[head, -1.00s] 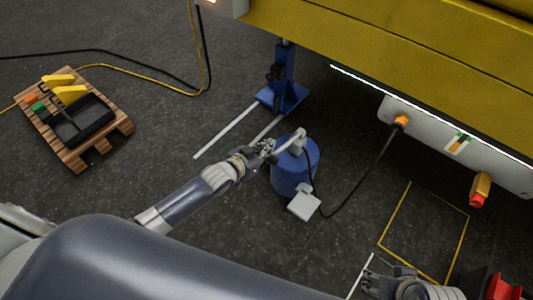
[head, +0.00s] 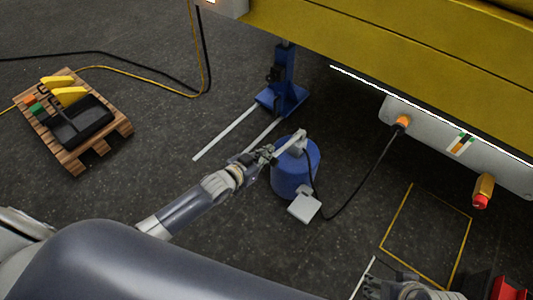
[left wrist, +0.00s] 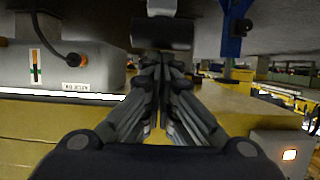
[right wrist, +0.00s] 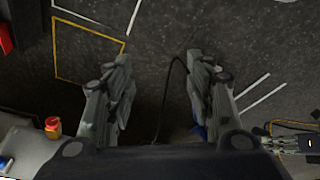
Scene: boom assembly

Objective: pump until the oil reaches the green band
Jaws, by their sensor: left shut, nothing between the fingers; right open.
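The blue pump (head: 292,178) stands on the floor with a pale lever (head: 291,145) on top. My left gripper (head: 268,153) is shut and empty at the lever's outer end. In the left wrist view the closed fingertips (left wrist: 163,60) are right by a dark grip (left wrist: 163,34); I cannot tell whether they touch it. The oil gauge (head: 461,144), with orange and green parts, is on the grey tank (head: 420,122) under the yellow boom. It also shows in the left wrist view (left wrist: 35,66), but the exact oil level is too small to read. My right gripper (right wrist: 158,64) is open and empty.
A black hose (head: 365,183) runs from the pump to the tank. A wooden pallet (head: 72,158) with chocks lies left. The yellow-outlined floor square (head: 425,235) is empty.

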